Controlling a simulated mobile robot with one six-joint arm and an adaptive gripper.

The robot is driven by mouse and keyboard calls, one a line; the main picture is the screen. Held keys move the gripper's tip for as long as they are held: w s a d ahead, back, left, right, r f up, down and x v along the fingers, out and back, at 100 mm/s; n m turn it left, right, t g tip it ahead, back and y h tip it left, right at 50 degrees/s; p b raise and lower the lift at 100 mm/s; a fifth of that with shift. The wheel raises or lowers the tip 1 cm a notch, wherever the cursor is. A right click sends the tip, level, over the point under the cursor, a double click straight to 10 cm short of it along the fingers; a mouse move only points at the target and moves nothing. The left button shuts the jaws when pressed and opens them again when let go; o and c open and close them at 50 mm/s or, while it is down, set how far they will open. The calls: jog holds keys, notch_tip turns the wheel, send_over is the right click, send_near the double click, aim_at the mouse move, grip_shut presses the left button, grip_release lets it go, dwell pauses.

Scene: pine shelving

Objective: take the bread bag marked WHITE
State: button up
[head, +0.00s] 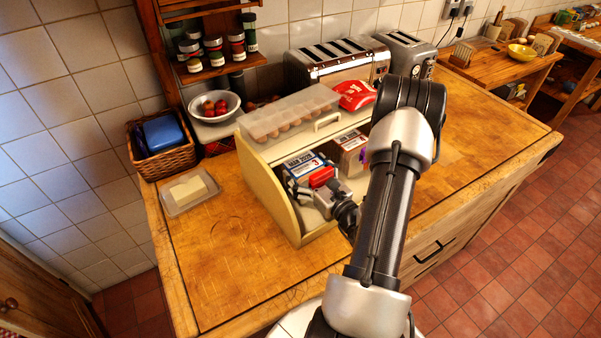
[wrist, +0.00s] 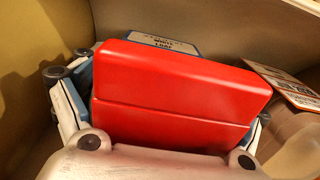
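My gripper (head: 316,188) reaches into the open cream bread bin (head: 285,216). Its fingers are spread on either side of a red block, seemingly a clip (wrist: 180,90), which fills the middle of the wrist view. I cannot tell whether they touch it; the right fingertip is hidden behind it. The red block also shows in the head view (head: 321,176). Behind it is a bag with a blue and white label (head: 300,163). A second bag with a brown and white label (head: 349,142) stands to the right, with a purple piece beside it.
A clear-lidded egg box (head: 288,112) and a red packet (head: 356,95) lie on top of the bin. Toasters (head: 338,60) stand behind. A butter dish (head: 189,191) and a basket (head: 160,155) are at the left. The front-left worktop is clear.

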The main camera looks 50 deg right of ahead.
jog(key=c, duration=0.6)
jog(key=shift+c, duration=0.6)
jog(key=shift+r, duration=0.1)
